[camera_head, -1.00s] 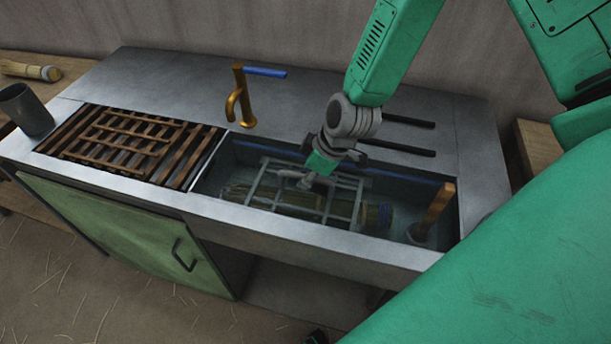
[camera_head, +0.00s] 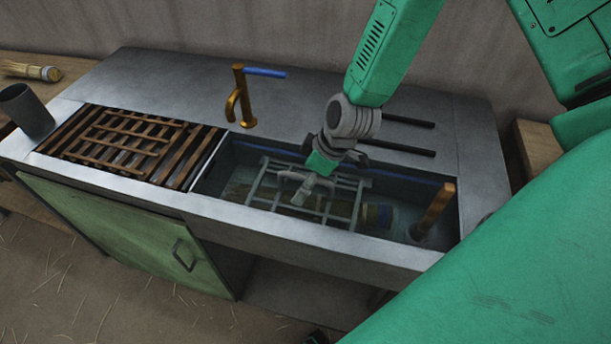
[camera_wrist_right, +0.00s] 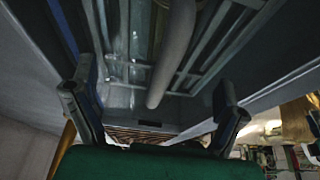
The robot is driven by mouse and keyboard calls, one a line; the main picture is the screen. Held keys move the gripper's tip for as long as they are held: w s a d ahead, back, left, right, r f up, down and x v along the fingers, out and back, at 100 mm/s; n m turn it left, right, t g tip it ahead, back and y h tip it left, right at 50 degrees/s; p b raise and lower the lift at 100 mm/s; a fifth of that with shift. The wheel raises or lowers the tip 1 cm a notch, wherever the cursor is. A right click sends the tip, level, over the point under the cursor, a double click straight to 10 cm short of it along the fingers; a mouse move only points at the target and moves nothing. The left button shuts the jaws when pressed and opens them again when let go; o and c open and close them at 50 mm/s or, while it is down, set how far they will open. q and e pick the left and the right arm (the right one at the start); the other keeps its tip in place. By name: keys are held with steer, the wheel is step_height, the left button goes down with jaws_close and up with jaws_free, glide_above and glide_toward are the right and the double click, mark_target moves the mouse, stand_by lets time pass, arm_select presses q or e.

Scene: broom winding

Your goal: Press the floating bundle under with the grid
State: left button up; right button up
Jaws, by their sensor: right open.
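The grey wire grid (camera_head: 357,201) lies in the water of the sink basin, with its handle (camera_head: 291,175) on top. The bundle (camera_head: 378,215) is beneath the grid; its pale right end sticks out past the bars and looks dim under the water. My right gripper (camera_head: 319,172) is just above the grid at the handle. In the right wrist view, the open fingers (camera_wrist_right: 154,104) stand on either side of the handle bar, with a gap to each. My left gripper is not in view.
A wooden slatted rack (camera_head: 125,143) covers the sink's left part. A brass tap (camera_head: 241,100) stands behind the basin. A wooden-handled tool (camera_head: 433,212) stands in the basin's right end. A dark cup (camera_head: 24,110) is at the far left.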

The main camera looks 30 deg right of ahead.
steer(key=shift+d+r, duration=0.1)
steer(key=shift+r, duration=0.25)
steer(key=w+a+r+p+v, duration=0.1)
steer(key=p+v, duration=0.7)
steer(key=v, duration=1)
steer(key=shift+w+a+r, duration=0.3)
steer(key=shift+w+a, duration=0.05)
steer(key=shift+w, duration=0.05)
